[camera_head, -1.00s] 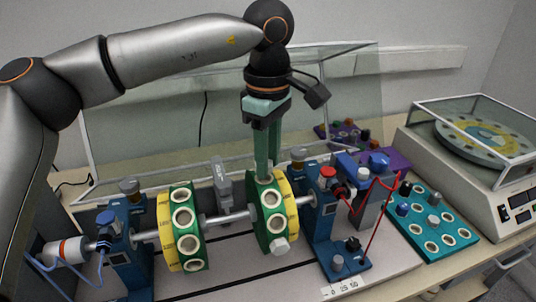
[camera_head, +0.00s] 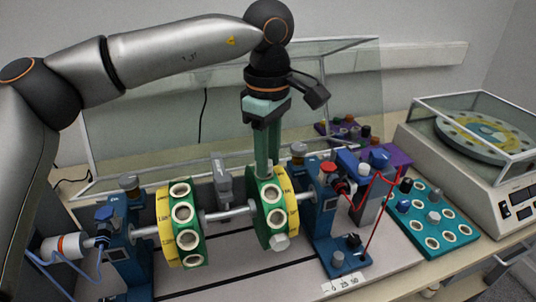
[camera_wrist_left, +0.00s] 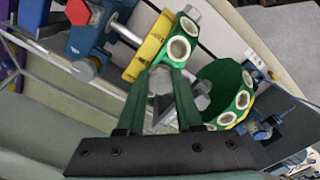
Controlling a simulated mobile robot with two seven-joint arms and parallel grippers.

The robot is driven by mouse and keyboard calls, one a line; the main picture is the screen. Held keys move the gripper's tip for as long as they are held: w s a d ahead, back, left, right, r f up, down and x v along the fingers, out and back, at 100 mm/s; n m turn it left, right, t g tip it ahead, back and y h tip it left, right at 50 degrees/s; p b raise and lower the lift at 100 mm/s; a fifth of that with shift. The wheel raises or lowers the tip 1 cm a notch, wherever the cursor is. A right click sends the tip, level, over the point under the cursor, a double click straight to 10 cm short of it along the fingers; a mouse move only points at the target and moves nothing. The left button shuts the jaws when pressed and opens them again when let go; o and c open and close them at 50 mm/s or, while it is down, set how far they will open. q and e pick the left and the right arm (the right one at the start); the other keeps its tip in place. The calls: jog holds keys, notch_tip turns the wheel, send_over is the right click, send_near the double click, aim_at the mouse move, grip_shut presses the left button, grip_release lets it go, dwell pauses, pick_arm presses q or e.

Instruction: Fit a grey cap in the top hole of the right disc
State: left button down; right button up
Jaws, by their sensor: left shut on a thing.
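The right disc (camera_head: 262,222), green with a yellow scale band, sits on the shaft with several white-ringed holes. My left gripper (camera_head: 267,171) points straight down at its top and is shut on a grey cap. In the left wrist view my left gripper (camera_wrist_left: 168,78) has the hexagonal grey cap (camera_wrist_left: 161,82) between its green fingertips, at the top hole. I cannot tell how far the cap sits in the hole. Another grey cap (camera_head: 280,242) is in a lower hole of this disc. My right gripper is not in view.
The left disc (camera_head: 181,240) shares the shaft (camera_head: 226,215). Blue bearing stands (camera_head: 326,222) carry the shaft, with red cables at the right. A teal tray (camera_head: 455,250) holds loose knobs and caps. A clear screen (camera_head: 345,75) stands behind.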

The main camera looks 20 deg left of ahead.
pick_arm(q)
jog(key=shift+f, duration=0.45)
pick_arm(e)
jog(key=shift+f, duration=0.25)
pick_arm(q)
jog(key=c, duration=0.6)
grip_release()
jog(key=shift+o, duration=0.5)
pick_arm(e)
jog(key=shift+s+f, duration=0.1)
pick_arm(q)
notch_tip(320, 180, up, 5)
jog(key=shift+f, duration=0.15)
notch_tip(320, 180, up, 8)
jog(key=p, duration=0.1)
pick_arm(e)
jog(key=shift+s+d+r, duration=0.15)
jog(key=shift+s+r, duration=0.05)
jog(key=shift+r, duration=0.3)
